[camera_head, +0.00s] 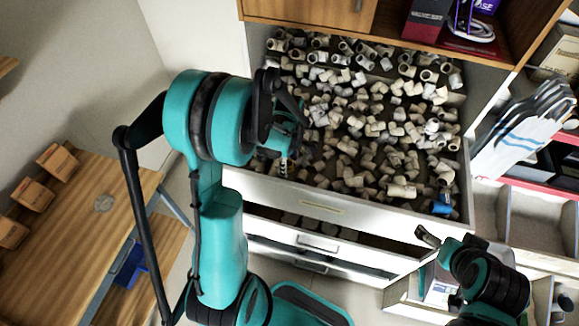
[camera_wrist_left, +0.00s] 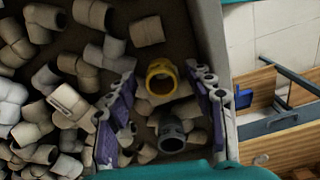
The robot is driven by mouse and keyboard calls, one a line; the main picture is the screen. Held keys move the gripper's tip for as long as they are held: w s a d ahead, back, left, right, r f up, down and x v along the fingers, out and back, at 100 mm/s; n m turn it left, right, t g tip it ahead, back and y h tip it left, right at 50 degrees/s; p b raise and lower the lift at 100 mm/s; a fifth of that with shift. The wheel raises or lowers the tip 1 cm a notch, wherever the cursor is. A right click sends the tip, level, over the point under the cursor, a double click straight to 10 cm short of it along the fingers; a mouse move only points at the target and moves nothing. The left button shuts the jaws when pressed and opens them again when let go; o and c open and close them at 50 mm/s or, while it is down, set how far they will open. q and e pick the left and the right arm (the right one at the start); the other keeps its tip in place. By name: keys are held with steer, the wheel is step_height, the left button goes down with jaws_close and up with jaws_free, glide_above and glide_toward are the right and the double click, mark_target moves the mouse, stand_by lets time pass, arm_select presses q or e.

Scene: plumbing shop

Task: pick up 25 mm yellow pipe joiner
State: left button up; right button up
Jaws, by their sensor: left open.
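The yellow pipe joiner (camera_wrist_left: 161,77) shows in the left wrist view as a short ring, its open end facing the camera. It lies in the drawer near its side wall. My left gripper (camera_wrist_left: 161,92) is open, with one purple finger on each side of the joiner and nothing held. A dark grey joiner (camera_wrist_left: 171,134) lies close by between the fingers. In the head view my left gripper (camera_head: 284,135) is over the left part of the open drawer (camera_head: 320,203) and the yellow joiner cannot be made out. My right gripper (camera_head: 428,237) is at the lower right, outside the drawer.
Many off-white fittings (camera_head: 350,130) crowd the drawer around the joiner. A blue fitting (camera_head: 441,204) lies in its front right corner. The drawer's side wall (camera_wrist_left: 212,45) is close to one finger. A wooden table (camera_head: 75,240) stands at the left and a wooden shelf (camera_head: 310,12) above.

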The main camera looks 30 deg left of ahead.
arm_select(q)
steer(key=shift+s+a+f, duration=0.1)
steer(key=shift+f, duration=0.1)
steer(key=c, duration=0.9)
steer(key=shift+r, duration=0.1)
